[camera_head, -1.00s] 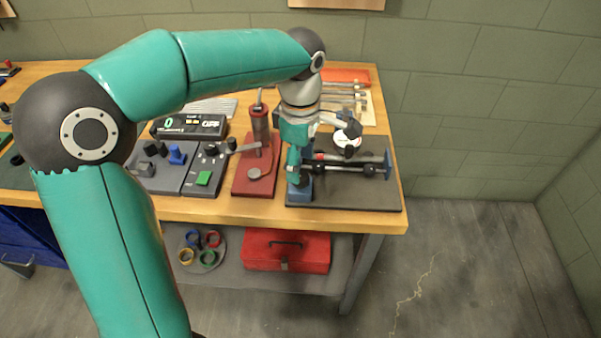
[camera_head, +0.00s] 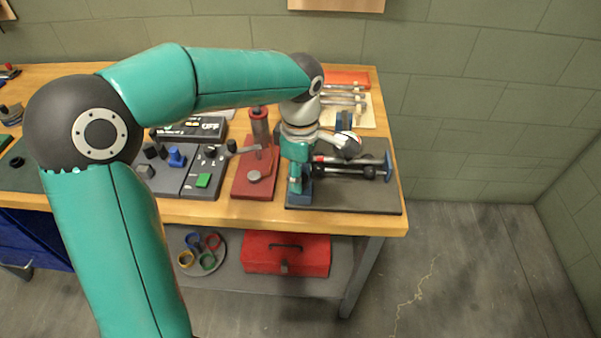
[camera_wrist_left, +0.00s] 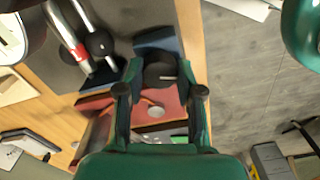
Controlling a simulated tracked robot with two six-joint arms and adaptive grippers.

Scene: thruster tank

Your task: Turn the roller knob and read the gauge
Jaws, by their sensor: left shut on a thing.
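The roller rig sits on a dark mat (camera_head: 345,200) at the right end of the bench, with blue end blocks and rods (camera_head: 345,170) between them. Its dark roller knob (camera_wrist_left: 160,73) with a white mark shows in the left wrist view, in front of a blue block (camera_wrist_left: 157,42). My left gripper (camera_wrist_left: 161,92) is shut on the knob, one finger on each side. In the head view the gripper (camera_head: 299,192) hides the knob. The white round gauge (camera_wrist_left: 10,38) is cut off at the wrist view's left edge, its reading unclear; my wrist mostly covers it in the head view.
A red plate with a lever and cylinder (camera_head: 255,180) stands close left of the rig. Further left are a grey switch panel (camera_head: 203,180) and a display box (camera_head: 205,130). Tools (camera_head: 345,98) lie behind. A red toolbox (camera_head: 285,255) is on the lower shelf. Floor at right is clear.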

